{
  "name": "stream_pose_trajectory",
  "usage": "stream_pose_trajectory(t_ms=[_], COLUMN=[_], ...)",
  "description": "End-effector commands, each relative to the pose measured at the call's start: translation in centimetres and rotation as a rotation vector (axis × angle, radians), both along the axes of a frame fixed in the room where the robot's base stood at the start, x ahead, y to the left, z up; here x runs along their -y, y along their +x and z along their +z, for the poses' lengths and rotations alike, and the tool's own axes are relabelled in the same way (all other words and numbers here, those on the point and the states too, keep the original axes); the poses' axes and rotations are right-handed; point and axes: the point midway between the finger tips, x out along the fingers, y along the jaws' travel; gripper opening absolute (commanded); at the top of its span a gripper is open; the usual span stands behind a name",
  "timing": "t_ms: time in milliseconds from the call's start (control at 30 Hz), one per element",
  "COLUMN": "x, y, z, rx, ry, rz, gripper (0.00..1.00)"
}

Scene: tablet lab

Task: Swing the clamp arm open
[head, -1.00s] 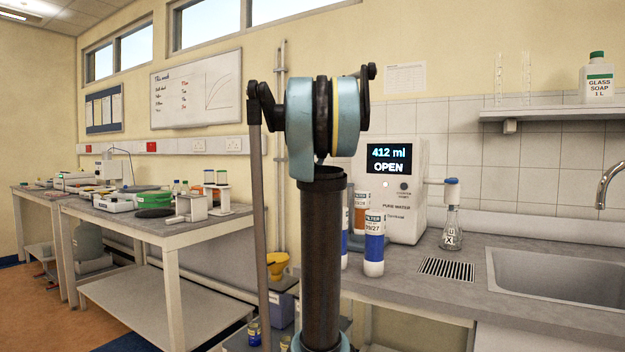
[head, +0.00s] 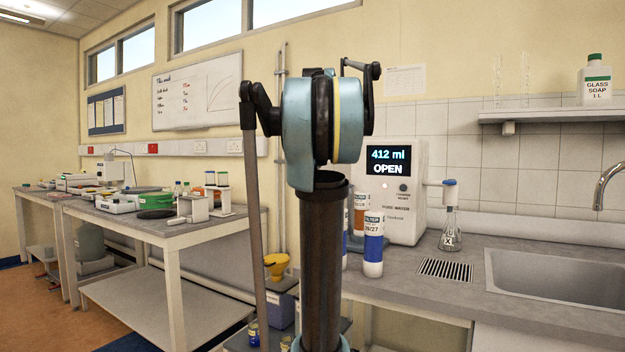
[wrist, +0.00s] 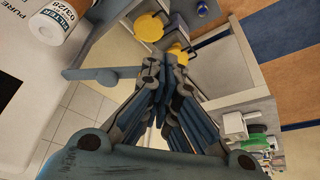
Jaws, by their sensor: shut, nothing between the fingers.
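My gripper (wrist: 163,72) is shut and empty in the wrist view, its fingers pointing up the picture. A grey-blue bar with a rounded end (wrist: 92,75) lies just left of the fingertips. It may be the clamp arm, but I cannot tell for sure, nor whether the fingers touch it. A filter cartridge with an orange band (wrist: 62,27) is at the upper left, beside the white pure-water unit (wrist: 30,75). In the head view the unit (head: 408,215) shows "412 ml OPEN". My own arm hides my gripper and any clamp there.
A blue-banded filter (head: 373,245) stands on the counter in front of the unit. A flask (head: 450,235) stands to its right, near a drain grille (head: 445,270) and the sink (head: 560,275). A yellow funnel-like object (wrist: 148,27) lies beyond the fingertips. A loaded bench (head: 150,225) is at the left.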

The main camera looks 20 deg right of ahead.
Motion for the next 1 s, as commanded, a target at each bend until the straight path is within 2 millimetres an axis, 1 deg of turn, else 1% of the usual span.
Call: stream_pose_trajectory(t_ms=[33, 200, 400, 900, 1000], x=[0.0, -0.2, -0.5, -0.7, -0.9], y=[-0.4, -1.3, -1.8, -1.9, -2.1], z=[0.9, 3.2, 4.5, 4.7, 4.3], rx=[0.000, 0.000, -0.001, -0.001, -0.003], ry=[0.000, 0.000, 0.000, 0.000, 0.000], rz=[-0.001, -0.001, 0.000, 0.003, 0.005], gripper=[0.00, 0.00, 0.00, 0.00, 0.00])
